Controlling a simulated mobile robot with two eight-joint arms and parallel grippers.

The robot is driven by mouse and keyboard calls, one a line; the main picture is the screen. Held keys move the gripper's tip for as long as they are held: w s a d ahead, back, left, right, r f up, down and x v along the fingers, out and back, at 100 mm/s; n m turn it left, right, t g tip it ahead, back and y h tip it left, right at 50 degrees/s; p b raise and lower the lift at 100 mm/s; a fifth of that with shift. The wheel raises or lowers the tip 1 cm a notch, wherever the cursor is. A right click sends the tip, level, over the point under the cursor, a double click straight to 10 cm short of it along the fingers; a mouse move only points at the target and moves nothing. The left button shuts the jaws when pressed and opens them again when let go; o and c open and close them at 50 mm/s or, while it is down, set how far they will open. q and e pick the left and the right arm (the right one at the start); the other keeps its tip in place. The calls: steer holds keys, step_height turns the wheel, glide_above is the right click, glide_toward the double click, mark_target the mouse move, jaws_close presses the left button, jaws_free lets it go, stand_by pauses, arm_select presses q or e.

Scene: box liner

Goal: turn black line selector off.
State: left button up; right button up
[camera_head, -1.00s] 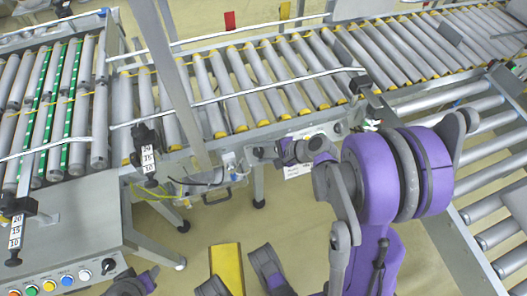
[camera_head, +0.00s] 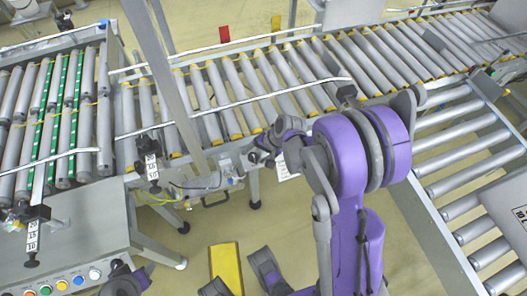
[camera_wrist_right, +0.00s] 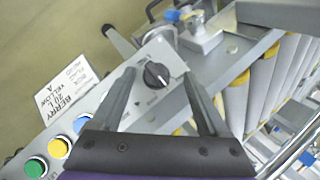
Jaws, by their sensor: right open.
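The black line selector (camera_wrist_right: 156,74) is a round black rotary knob on a light grey panel, clear in the right wrist view. Which way it is turned is hard to tell. My right gripper (camera_wrist_right: 160,80) is open and empty, with one finger to each side of the knob in that picture; I cannot tell whether either touches it. In the head view my right gripper (camera_head: 268,145) is at the front edge of the middle conveyor and hides most of this panel. Dark and purple parts of mine show along the bottom edge, but no left fingers can be made out.
Blue (camera_wrist_right: 83,122), yellow (camera_wrist_right: 62,145) and green (camera_wrist_right: 36,167) buttons line the panel below the knob. A printed label (camera_wrist_right: 66,98) is beside them. Roller conveyors (camera_head: 230,95) lie behind. A second button panel (camera_head: 75,281) is at lower left.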

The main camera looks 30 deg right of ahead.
steer(key=p+v, duration=0.2)
steer(key=v, duration=0.9)
steer(key=s+a+r+n+h+p, duration=0.1)
steer(key=s+a+r+n+p, duration=0.3)
steer(key=r, duration=0.3)
steer(key=s+a+r+n+h+p, duration=0.2)
steer(key=s+a+r+n+p, duration=0.2)
steer(key=s+a+r+p, duration=0.2)
steer(key=shift+s+a+r+t, duration=0.2)
steer(key=shift+s+r+t, duration=0.1)
steer(key=shift+r, duration=1)
